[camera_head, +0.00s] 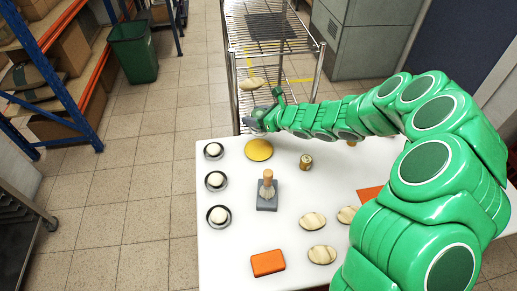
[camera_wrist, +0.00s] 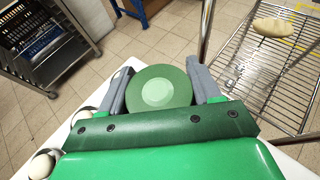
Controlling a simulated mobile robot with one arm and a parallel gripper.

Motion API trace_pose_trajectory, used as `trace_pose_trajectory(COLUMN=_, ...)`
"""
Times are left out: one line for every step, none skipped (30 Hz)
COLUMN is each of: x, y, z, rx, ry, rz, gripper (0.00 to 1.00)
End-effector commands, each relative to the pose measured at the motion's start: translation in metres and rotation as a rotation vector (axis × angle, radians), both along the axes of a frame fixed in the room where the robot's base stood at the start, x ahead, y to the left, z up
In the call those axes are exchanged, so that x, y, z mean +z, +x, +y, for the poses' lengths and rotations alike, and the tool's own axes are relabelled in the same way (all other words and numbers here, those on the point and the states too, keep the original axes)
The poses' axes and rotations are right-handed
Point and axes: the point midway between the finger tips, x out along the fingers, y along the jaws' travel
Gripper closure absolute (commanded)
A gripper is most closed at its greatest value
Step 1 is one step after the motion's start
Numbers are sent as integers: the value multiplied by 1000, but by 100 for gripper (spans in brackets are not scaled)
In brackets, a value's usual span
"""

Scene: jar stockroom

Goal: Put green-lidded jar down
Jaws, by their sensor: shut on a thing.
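My gripper (camera_wrist: 160,84) is shut on the green-lidded jar (camera_wrist: 158,92), with one grey finger on each side of it. In the wrist view I look down on the round lid, with a paler green centre; the jar's body is hidden below it. In the head view my gripper (camera_head: 264,114) is at the far edge of the white table (camera_head: 238,236), beyond the yellow disc (camera_head: 258,150). The jar is hard to make out there. I cannot tell how high it is above the table.
White round items in dark dishes (camera_head: 218,216) line the table's left side. A wire rack (camera_head: 275,60) stands behind.

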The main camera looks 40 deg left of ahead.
Motion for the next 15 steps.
trace_pose_trajectory(x=-2, y=-1, z=2, rx=1, ry=0, rz=1, gripper=90)
trace_pose_trajectory(x=-4, y=-2, z=2, rx=1, ry=0, rz=2, gripper=90)
trace_pose_trajectory(x=-8, y=-2, z=3, rx=1, ry=0, rz=3, gripper=90)
trace_pose_trajectory(x=-12, y=-2, z=3, rx=1, ry=0, rz=2, gripper=90)
trace_pose_trajectory(x=-16, y=-2, z=2, rx=1, ry=0, rz=2, gripper=90)
trace_pose_trajectory(x=-22, y=-2, z=2, rx=1, ry=0, rz=3, gripper=90)
trace_pose_trajectory(x=-27, y=-2, z=2, rx=1, ry=0, rz=3, gripper=90)
trace_pose_trajectory(x=-31, y=-2, z=2, rx=1, ry=0, rz=2, gripper=90)
trace_pose_trajectory(x=-37, y=-2, z=2, rx=1, ry=0, rz=3, gripper=90)
trace_pose_trajectory(x=-41, y=-2, z=2, rx=2, ry=-1, rz=4, gripper=90)
trace_pose_trajectory(x=-45, y=-2, z=2, rx=2, ry=-1, rz=3, gripper=90)
trace_pose_trajectory(x=-49, y=-2, z=2, rx=2, ry=-2, rz=3, gripper=90)
trace_pose_trajectory(x=-52, y=-2, z=2, rx=1, ry=-2, rz=3, gripper=90)
trace_pose_trajectory(x=-54, y=-2, z=2, rx=1, ry=-2, rz=3, gripper=90)
trace_pose_trajectory(x=-56, y=-2, z=2, rx=1, ry=-1, rz=3, gripper=90)
